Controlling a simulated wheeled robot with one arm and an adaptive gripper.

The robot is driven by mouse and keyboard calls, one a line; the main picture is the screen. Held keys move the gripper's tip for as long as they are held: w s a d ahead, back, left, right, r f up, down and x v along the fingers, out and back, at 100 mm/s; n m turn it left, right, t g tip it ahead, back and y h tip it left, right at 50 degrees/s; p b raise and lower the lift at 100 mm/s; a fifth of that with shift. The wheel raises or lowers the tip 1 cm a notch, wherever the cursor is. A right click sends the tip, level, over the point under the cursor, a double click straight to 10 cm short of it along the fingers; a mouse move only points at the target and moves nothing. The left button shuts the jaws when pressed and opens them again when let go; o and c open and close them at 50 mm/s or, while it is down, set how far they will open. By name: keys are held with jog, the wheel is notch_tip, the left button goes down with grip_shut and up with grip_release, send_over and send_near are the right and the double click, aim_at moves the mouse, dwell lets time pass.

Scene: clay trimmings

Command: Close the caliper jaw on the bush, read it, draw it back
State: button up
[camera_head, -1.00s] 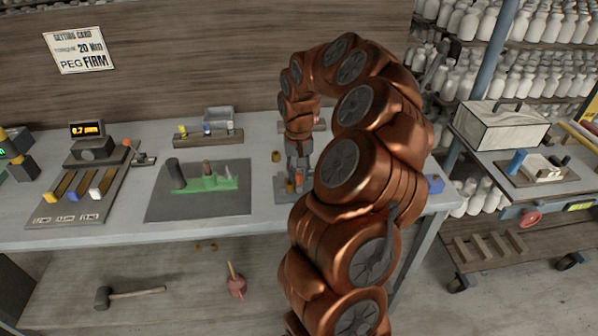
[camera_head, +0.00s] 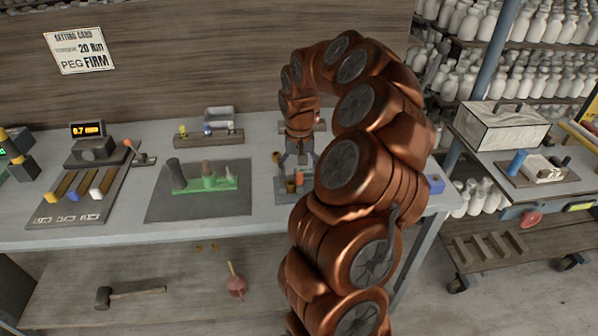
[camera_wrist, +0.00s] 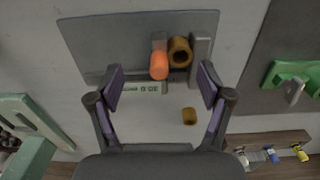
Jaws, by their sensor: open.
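The caliper is a grey plate (camera_wrist: 90,40) with an upright fixed jaw (camera_wrist: 200,48) and a sliding jaw (camera_wrist: 159,42) that carries an orange knob (camera_wrist: 159,66). The bronze ring-shaped bush (camera_wrist: 180,50) stands between the two jaws, close to both; I cannot tell whether both touch it. The caliper's green readout (camera_wrist: 148,88) is lit, but its digits are too small to read surely. My gripper (camera_wrist: 162,84) is open and empty, with its fingers spread either side of the knob and bush. In the head view my gripper (camera_head: 300,166) is just above the caliper (camera_head: 283,198).
A second bronze bush (camera_wrist: 189,116) lies loose on the bench beside the plate. A dark mat with a green fixture (camera_head: 208,184) lies to the left in the head view. A blue block (camera_head: 435,184) stands to the right, past my arm.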

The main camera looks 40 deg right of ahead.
jog(key=shift+r+p, duration=0.45)
jog(key=shift+r, duration=3.15)
jog(key=shift+a, duration=0.1)
jog(key=s+a+r+n, duration=0.3)
jog(key=a, duration=0.7)
jog(key=s+a+r+n, duration=0.2)
jog(key=s+a, duration=0.1)
jog(key=a, duration=0.6)
jog(key=s+a+f+n+g, duration=0.1)
jog(key=s+a+f, duration=0.1)
jog(key=s+a, duration=0.3)
jog(key=s+a+f+n, duration=0.1)
jog(key=s+a, duration=0.5)
jog(key=s, duration=0.8)
jog(key=shift+s+f+g, duration=0.2)
jog(key=shift+f+g, duration=0.2)
jog(key=shift+f, duration=0.05)
jog(key=shift+c, duration=0.3)
